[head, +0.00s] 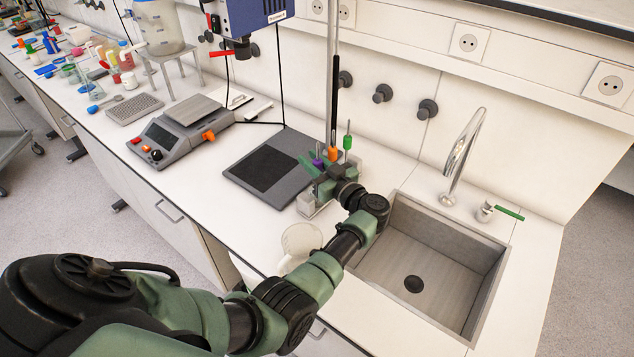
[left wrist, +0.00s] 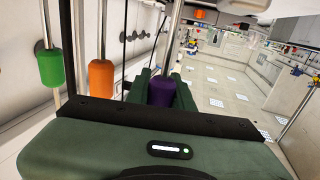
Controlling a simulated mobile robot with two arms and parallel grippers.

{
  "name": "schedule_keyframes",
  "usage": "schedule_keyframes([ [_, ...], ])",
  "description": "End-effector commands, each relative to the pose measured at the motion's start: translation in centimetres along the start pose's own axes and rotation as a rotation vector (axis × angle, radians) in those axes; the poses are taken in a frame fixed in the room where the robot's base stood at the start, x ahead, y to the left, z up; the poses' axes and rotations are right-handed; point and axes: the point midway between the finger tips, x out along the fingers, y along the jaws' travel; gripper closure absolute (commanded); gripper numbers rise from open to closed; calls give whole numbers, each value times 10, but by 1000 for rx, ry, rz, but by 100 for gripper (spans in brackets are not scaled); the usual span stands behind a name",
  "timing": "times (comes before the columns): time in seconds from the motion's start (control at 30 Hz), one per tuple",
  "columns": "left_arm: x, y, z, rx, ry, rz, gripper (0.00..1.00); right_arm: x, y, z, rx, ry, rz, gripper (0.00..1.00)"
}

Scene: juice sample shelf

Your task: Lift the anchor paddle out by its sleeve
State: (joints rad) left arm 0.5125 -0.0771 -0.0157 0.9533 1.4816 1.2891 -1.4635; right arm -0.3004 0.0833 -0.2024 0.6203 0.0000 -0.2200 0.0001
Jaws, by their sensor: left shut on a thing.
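Three thin-shafted paddles with coloured sleeves stand together beside the sink: a purple sleeve (head: 317,163), an orange sleeve (head: 333,153) and a green sleeve (head: 348,141). My left gripper (head: 319,170) is shut on the purple sleeve, which shows between its fingers in the left wrist view (left wrist: 161,92). The orange sleeve (left wrist: 101,78) and green sleeve (left wrist: 51,68) stand apart to its left there. The paddle heads are hidden, so I cannot tell which is the anchor. A pale holder (head: 306,204) shows partly below the gripper. My right gripper is not in view.
The sink (head: 440,255) with its tap (head: 463,155) lies right of the arm. A clear beaker (head: 301,240) stands near the front edge. Left are the dark stand base (head: 240,178) and a balance (head: 178,138). A blue stirrer head (head: 245,15) hangs above.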

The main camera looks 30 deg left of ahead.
Motion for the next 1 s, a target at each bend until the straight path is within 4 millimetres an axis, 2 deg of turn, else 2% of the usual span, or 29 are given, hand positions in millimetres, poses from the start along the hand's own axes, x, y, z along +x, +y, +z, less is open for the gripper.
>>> schedule_keyframes([
  [0.17,1,0,0,1,0,-1,100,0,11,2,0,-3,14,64],
  [0.57,0,-1,1,2,-1,-1,100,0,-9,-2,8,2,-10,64],
  [1.0,0,-1,1,2,-1,-1,100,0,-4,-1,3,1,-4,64],
])
